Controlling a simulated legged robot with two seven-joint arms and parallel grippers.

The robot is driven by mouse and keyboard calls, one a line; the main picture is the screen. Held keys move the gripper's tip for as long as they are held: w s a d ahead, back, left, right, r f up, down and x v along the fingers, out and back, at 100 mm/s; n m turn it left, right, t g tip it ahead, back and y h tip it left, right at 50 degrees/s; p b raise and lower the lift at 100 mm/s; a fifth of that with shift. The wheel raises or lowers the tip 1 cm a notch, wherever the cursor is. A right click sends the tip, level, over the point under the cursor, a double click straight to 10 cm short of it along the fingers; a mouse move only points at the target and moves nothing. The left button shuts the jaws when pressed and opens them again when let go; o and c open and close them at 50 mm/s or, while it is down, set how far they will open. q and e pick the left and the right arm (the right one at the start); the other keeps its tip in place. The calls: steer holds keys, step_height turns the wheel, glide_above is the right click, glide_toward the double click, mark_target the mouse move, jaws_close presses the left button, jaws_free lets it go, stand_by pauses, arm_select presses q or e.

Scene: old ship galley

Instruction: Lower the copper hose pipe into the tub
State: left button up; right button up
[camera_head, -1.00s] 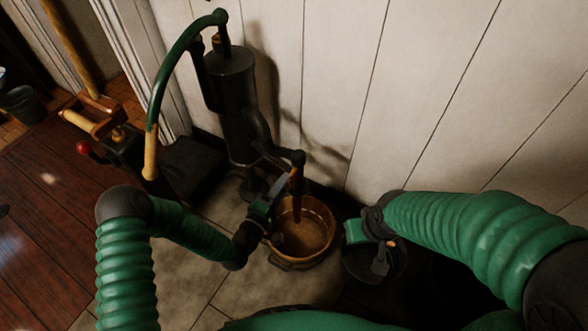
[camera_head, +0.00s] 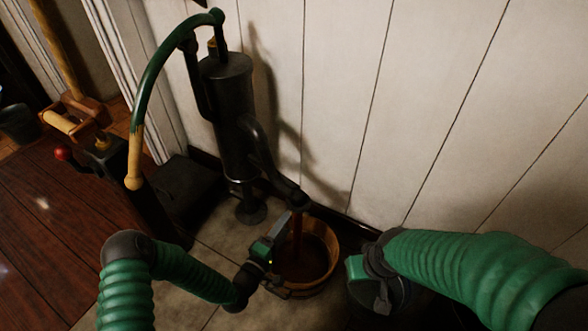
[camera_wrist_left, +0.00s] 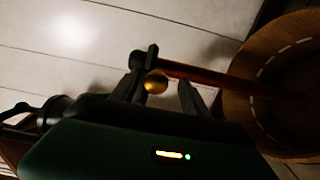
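The copper hose pipe (camera_head: 297,231) hangs from the black pump's spout, with its lower part over or inside the round wooden tub (camera_head: 330,252). I cannot tell whether its end touches the bottom. In the left wrist view the pipe (camera_wrist_left: 205,75) runs toward the tub (camera_wrist_left: 240,100). My left gripper (camera_head: 282,226) is close beside the pipe, at the tub's near left rim. Its fingers (camera_wrist_left: 162,88) are apart, with a small brass knob (camera_wrist_left: 155,82) showing between them; no firm grip shows. My right gripper (camera_head: 383,292) is right of the tub, its fingers dark and unclear.
The black hand pump (camera_head: 232,120) stands against the white plank wall (camera_head: 440,100), its curved green handle (camera_head: 152,85) reaching left. A dark box (camera_head: 185,190) sits left of its base. Bare floor tiles (camera_head: 215,237) lie left of the tub.

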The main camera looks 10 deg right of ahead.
arm_select(q)
steer(key=shift+o, duration=0.6)
steer(key=shift+r, duration=0.1)
steer(key=p+v, duration=0.3)
steer(key=v, duration=0.8)
